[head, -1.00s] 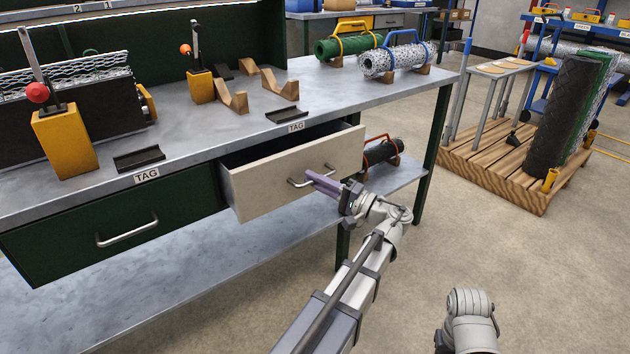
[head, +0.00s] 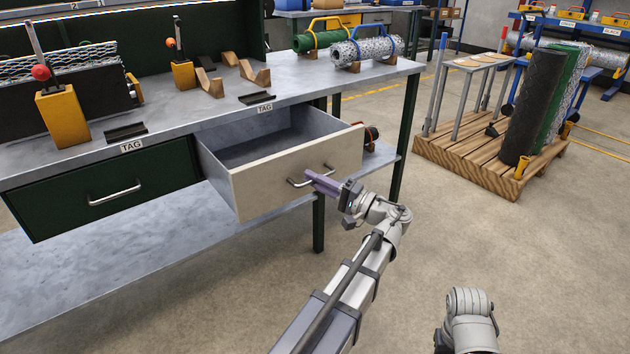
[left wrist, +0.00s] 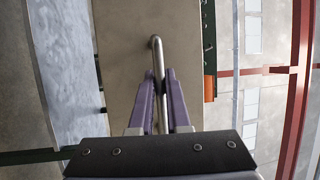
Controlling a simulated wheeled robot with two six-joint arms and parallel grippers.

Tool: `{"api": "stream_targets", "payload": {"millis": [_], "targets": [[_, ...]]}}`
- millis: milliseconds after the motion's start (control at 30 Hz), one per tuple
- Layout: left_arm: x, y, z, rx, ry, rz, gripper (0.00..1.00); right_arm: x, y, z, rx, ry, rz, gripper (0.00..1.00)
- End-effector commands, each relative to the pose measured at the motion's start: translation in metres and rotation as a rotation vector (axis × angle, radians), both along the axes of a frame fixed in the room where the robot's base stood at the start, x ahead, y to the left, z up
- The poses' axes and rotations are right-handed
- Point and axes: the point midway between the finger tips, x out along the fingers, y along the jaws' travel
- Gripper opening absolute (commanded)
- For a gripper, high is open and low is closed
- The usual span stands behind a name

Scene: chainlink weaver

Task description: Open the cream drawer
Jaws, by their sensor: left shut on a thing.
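The cream drawer (head: 295,178) stands well out from the workbench in the head view, and its grey interior (head: 270,140) shows empty as far as I can see. Its metal bar handle (head: 300,184) is on the front face. My left gripper (head: 312,177) is shut on the handle. In the left wrist view the purple fingers (left wrist: 162,90) lie on either side of the handle bar (left wrist: 158,58), against the cream front (left wrist: 125,50). A grey arm part of mine shows at the lower right of the head view; the right gripper's fingers are not visible.
A dark green drawer (head: 100,190) is shut to the left. A wooden pallet (head: 470,160) with upright rolls stands at the right. The floor (head: 440,250) in front is clear.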

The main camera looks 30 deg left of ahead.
Motion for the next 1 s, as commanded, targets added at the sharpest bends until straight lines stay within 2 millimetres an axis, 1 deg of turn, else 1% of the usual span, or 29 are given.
{"api": "stream_targets", "payload": {"millis": [100,133,300,400,600,700,767,1000], "targets": [[0.000,0.000,0.000,-0.001,0.000,0.000,0.00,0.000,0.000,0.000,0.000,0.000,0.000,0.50],[0.000,0.000,0.000,-0.001,0.000,0.000,0.16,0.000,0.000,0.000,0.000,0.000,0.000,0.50],[0.000,0.000,0.000,-0.001,0.000,0.000,0.35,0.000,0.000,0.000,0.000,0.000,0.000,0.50],[0.000,0.000,0.000,-0.001,0.000,0.000,0.45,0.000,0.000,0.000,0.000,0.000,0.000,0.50],[0.000,0.000,0.000,0.000,0.000,0.000,0.45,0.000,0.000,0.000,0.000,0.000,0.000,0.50],[0.001,-0.005,-0.001,0.000,0.000,-0.001,0.45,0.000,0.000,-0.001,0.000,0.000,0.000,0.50],[0.001,-0.011,-0.003,0.000,0.000,-0.001,0.45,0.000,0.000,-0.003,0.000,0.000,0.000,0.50],[0.001,-0.050,-0.010,0.000,0.000,-0.002,0.45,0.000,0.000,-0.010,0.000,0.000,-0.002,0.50]]}}
